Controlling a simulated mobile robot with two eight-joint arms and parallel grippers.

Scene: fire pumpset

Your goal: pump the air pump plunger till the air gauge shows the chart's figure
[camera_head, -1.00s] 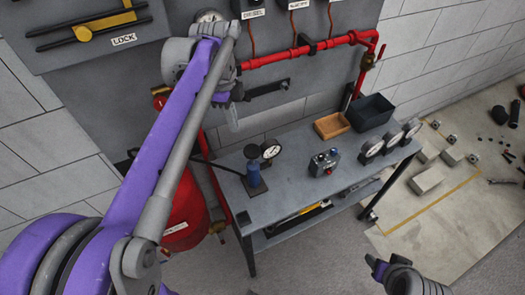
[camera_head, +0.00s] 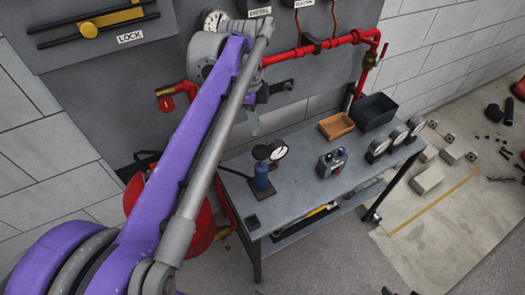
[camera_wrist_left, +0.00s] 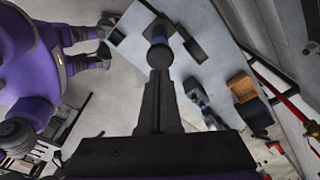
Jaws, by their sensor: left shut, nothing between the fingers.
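The air pump (camera_head: 262,178) is a small blue upright cylinder with a black round knob (camera_head: 261,152) on top, standing on the grey bench. A round white air gauge (camera_head: 278,150) is beside it; its reading is too small to tell. My left gripper (camera_head: 254,130) is shut and empty, pointing down above the knob, apparently apart from it. My right gripper is only a dark sliver at the bottom edge of the head view (camera_head: 392,291). No chart is readable.
The bench (camera_head: 300,200) also holds a small control box (camera_head: 332,162), several gauges, a wooden tray (camera_head: 336,126) and a black bin (camera_head: 373,112). A red tank (camera_head: 200,235) stands left of the bench. Red pipes (camera_head: 335,42) run along the panel behind.

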